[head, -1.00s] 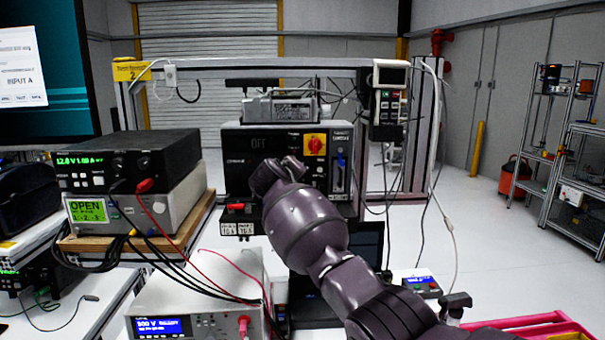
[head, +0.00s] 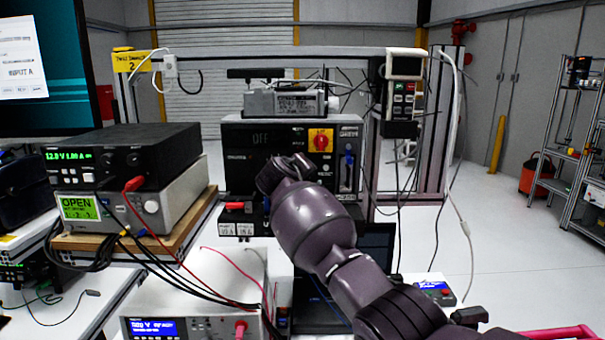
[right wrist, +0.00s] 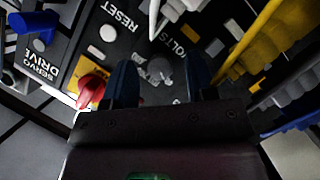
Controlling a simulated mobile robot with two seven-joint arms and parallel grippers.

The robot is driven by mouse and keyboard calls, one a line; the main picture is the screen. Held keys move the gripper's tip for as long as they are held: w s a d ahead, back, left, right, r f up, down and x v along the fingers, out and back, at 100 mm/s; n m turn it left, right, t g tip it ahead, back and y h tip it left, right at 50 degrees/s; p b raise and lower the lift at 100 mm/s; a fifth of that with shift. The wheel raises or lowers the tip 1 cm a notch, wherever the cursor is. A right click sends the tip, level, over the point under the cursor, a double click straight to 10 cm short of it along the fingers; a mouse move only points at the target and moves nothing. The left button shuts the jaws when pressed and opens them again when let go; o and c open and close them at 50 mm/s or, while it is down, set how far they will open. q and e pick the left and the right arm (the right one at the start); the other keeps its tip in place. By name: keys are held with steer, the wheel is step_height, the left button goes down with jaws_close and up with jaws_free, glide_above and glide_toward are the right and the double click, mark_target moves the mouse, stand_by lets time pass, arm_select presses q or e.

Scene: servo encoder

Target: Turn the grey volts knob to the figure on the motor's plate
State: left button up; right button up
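The grey volts knob (right wrist: 160,70) shows in the right wrist view beside the printed word VOLTS, on a dark panel. My right gripper (right wrist: 163,66) is open, one dark blue finger on each side of the knob, with gaps between. I cannot tell how deep the fingers reach. In the head view my right arm (head: 315,225) hides the knob and the panel around it. The motor (head: 285,101) lies on top of the dark drive cabinet (head: 238,170). Its pale plate carries print too small to read. My left gripper is not in view.
A red switch on a yellow plate (head: 320,140) sits on the cabinet front; it also shows close to a finger in the right wrist view (right wrist: 90,90). Stacked bench instruments (head: 130,180) with red and black leads stand at left. A handheld pendant (head: 402,95) hangs at right.

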steer(key=c, duration=0.9)
steer(key=shift+c, duration=0.2)
steer(key=shift+m, duration=0.3)
steer(key=shift+d+m+y, duration=0.1)
steer(key=shift+m+y, duration=0.4)
steer(key=shift+m, duration=0.1)
steer(key=m+y, duration=0.1)
steer(key=m, duration=0.1)
steer(key=shift+r+m+g+y, duration=0.1)
steer(key=shift+m+g+y, duration=0.2)
steer(key=shift+g+y, duration=0.1)
steer(key=shift+m+y, duration=0.3)
steer(key=shift+m, duration=0.2)
